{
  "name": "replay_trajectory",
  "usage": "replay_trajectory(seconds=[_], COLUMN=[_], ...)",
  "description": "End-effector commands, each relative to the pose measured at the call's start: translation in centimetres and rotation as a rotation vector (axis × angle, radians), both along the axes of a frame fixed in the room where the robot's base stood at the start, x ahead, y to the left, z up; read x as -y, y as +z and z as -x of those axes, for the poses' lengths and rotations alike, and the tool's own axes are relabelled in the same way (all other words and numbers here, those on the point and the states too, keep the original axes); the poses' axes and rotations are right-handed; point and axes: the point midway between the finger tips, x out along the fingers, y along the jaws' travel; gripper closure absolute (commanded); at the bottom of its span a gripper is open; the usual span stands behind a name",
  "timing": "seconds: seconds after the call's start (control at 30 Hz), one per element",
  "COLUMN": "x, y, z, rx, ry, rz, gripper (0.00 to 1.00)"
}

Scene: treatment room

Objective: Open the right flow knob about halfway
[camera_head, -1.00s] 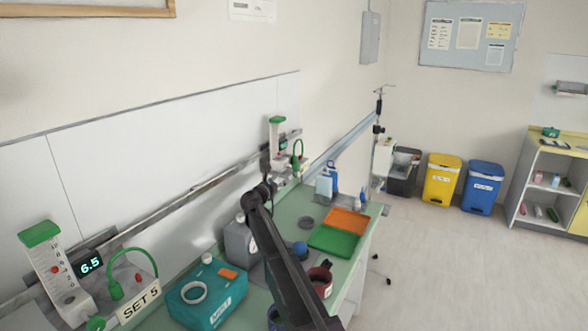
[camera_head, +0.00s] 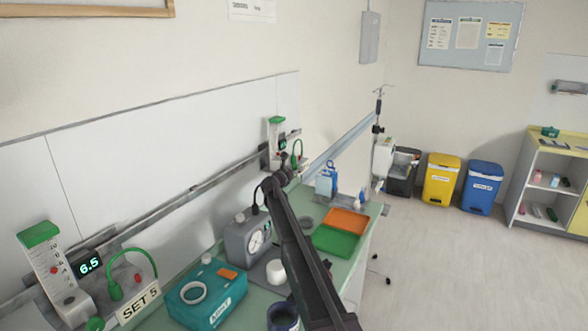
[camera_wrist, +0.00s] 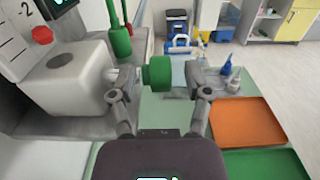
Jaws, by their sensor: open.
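The right flowmeter (camera_head: 275,138) is on the wall rail at the back, with a green top. In the wrist view, its white body (camera_wrist: 62,85) fills the left side, with part of a scale and a red float. The green flow knob (camera_wrist: 157,73) sticks out to the right from this body. My gripper (camera_wrist: 160,80) is open, with one finger on each side of the knob. I cannot tell whether either finger touches it. In the head view, my gripper is small and right beside the flowmeter.
The left flowmeter (camera_head: 45,265) reads 6.5 beside a SET 5 label. The bench holds a teal box (camera_head: 205,300), a grey gauge unit (camera_head: 247,240), an orange tray (camera_head: 346,222) and a green tray (camera_head: 335,242). A green hose (camera_wrist: 118,30) rises close to my gripper.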

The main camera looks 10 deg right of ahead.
Motion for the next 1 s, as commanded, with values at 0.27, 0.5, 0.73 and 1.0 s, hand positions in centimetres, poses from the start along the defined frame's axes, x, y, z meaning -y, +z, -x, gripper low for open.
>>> replay_trajectory(seconds=[0.27,0.5,0.73,1.0], x=[0.42,0.36,0.38,0.48], y=[0.00,0.00,0.00,-0.23], z=[-0.72,-0.69,-0.67,-0.60], rx=[0.000,0.000,0.000,0.012], ry=[0.002,0.002,0.001,-0.003], rz=[0.000,0.000,0.000,0.009], gripper=[0.37,0.46,1.00,1.00])
